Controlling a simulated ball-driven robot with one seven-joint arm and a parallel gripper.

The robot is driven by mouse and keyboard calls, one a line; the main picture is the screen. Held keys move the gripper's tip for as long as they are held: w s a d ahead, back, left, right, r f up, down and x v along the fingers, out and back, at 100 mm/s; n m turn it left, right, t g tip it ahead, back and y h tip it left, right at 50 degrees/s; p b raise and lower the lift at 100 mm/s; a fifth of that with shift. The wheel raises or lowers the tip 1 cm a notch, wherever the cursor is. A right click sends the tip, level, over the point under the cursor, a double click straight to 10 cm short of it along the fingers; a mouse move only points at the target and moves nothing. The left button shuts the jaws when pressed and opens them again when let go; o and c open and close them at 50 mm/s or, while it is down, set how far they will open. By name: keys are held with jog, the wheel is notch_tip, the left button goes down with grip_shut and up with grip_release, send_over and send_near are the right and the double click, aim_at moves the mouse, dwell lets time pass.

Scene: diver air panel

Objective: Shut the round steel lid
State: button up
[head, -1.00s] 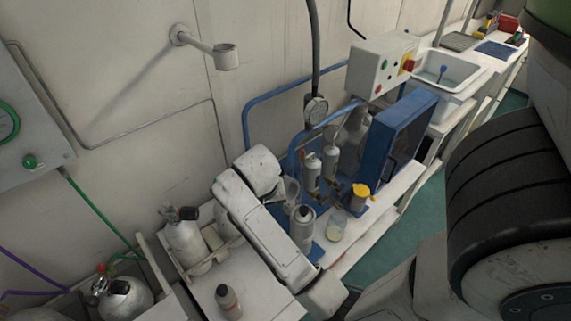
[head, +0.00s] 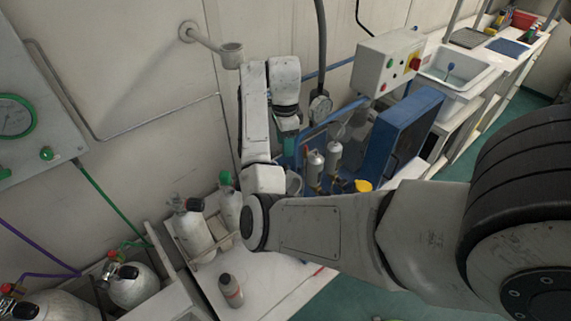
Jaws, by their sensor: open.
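A round grey steel rim (head: 295,183), possibly the lid or the pot it belongs to, shows just past my arm at the left end of the blue panel unit. My arm hides its lower part, and I cannot tell how far the lid stands open. My gripper (head: 289,142) hangs pointing down above it, near the wall side of the unit. It is open, with nothing seen in it. Its fingertips are small and dark against the blue frame, and I see no contact with the lid.
Two grey cylinders (head: 315,168) and a yellow-capped jar (head: 362,186) stand right of the rim. Gas bottles (head: 193,228) and a small bottle (head: 231,290) stand at left.

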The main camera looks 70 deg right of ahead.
aim_at(285, 165)
notch_tip(285, 165, down, 9)
jog(key=shift+r+p, duration=0.15)
jog(key=shift+p, duration=0.5)
grip_shut()
